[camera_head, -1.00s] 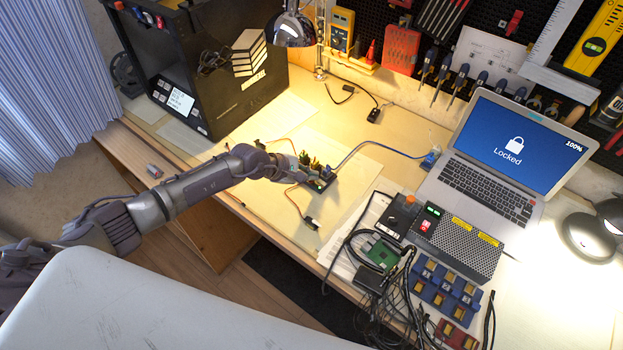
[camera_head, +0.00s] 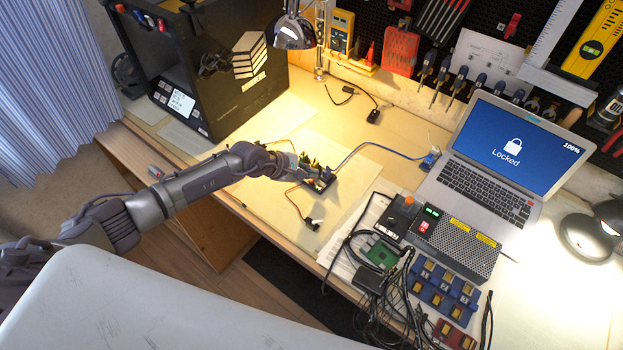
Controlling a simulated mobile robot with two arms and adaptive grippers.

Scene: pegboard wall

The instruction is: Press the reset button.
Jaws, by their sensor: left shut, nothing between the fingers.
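A small dark circuit board (camera_head: 320,183) with wires and several upright parts lies on the light mat in the middle of the workbench. My left gripper (camera_head: 299,168) reaches in from the left and is shut, with nothing seen in it. Its tips are at the board's left side, over or very near it; I cannot tell whether they touch. The reset button cannot be made out; it is too small or hidden by the gripper. My right gripper is not in view.
A black 3D-printer-like box (camera_head: 205,75) stands at the back left, beside a lamp (camera_head: 293,30). A laptop (camera_head: 500,160) reading "Locked" is at the right. A power supply (camera_head: 455,245), tangled cables and a blue tray (camera_head: 445,290) fill the front right.

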